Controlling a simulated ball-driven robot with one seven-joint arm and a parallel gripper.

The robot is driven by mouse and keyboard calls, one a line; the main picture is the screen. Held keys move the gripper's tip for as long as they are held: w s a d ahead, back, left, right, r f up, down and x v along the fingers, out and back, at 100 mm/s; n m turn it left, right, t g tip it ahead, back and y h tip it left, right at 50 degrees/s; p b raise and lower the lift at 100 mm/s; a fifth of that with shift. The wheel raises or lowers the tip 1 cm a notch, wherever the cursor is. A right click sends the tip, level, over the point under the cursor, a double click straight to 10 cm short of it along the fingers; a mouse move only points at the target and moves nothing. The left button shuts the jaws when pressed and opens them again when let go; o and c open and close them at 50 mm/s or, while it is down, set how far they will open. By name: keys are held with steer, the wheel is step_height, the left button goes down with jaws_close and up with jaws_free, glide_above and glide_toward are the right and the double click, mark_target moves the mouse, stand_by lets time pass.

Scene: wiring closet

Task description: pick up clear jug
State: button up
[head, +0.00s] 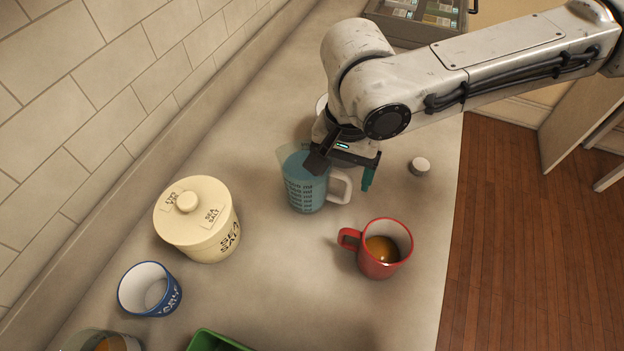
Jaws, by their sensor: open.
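The clear jug (304,196) stands upright on the counter (290,285) in the middle of the head view. It has dark markings on its side, a white handle on its right, and what looks like blue liquid inside. My gripper (343,172) is open and hangs over the jug's right side, near the rim and above the handle. One dark finger overlaps the jug's rim in the picture, and the other, with a teal tip, is to the right of the jug. I cannot tell whether either finger touches it. My gripper hides part of the rim.
A red mug (372,262) with brown liquid stands front right. A cream sea salt jar (190,235), a blue cup (148,300) and a green container (212,343) are left and front. A small white-topped item (419,166) is right. A grey case (415,25) sits far back.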

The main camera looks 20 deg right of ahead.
steer(key=shift+f, duration=0.8)
steer(key=shift+c, duration=0.2)
steer(key=shift+w, duration=0.1)
steer(key=c, duration=1.3)
steer(key=shift+o, duration=0.2)
steer(key=shift+r, duration=0.1)
